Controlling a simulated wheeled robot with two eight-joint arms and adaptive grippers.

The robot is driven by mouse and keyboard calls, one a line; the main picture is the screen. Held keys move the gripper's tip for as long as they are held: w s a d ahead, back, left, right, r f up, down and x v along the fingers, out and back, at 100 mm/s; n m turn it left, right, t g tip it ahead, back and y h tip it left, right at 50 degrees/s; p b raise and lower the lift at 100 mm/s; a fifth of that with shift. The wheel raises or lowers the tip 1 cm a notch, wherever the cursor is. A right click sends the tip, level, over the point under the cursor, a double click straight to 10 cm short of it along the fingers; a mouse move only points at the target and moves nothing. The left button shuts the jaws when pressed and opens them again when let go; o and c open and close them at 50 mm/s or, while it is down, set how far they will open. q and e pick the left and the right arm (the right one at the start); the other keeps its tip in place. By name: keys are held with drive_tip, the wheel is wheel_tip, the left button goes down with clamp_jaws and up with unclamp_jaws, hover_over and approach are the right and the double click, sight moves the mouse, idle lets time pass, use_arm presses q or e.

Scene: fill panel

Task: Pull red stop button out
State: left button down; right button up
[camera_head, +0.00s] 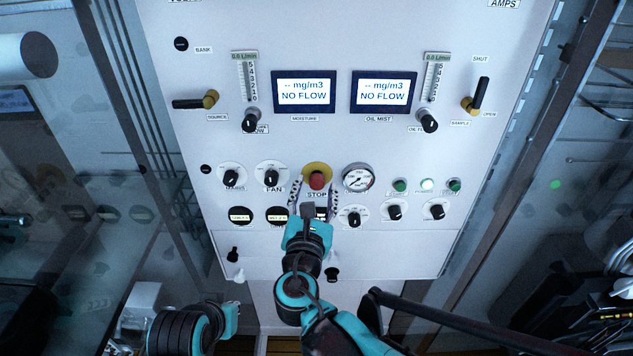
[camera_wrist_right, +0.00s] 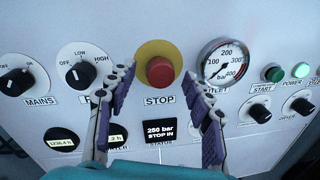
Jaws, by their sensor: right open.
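The red stop button (camera_head: 317,180) is a round mushroom knob on a yellow disc, labelled STOP, in the middle of the white panel. In the right wrist view the red stop button (camera_wrist_right: 160,71) shows between my fingers. My right gripper (camera_head: 316,190) is open in front of the panel. Its purple-padded fingers spread to the left and right of the button, with a visible gap on each side in the right wrist view (camera_wrist_right: 158,78). How far the fingertips are from the panel is hard to tell. My left arm shows at the lower left, but its fingers are not visible.
A pressure gauge (camera_head: 358,178) sits right of the button, and the FAN knob (camera_head: 271,177) sits left of it. Below the button is a small black display (camera_wrist_right: 160,131). Two lit NO FLOW screens (camera_head: 304,91) are higher up. Metal frame posts flank the panel.

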drive_tip(key=shift+w+d, duration=0.15)
drive_tip(key=shift+w, duration=1.05)
drive_tip(key=shift+c, duration=0.2)
clamp_jaws()
drive_tip(key=shift+s, duration=0.7)
drive_tip(key=shift+o, duration=0.2)
unclamp_jaws()
drive_tip(key=shift+s, duration=0.1)
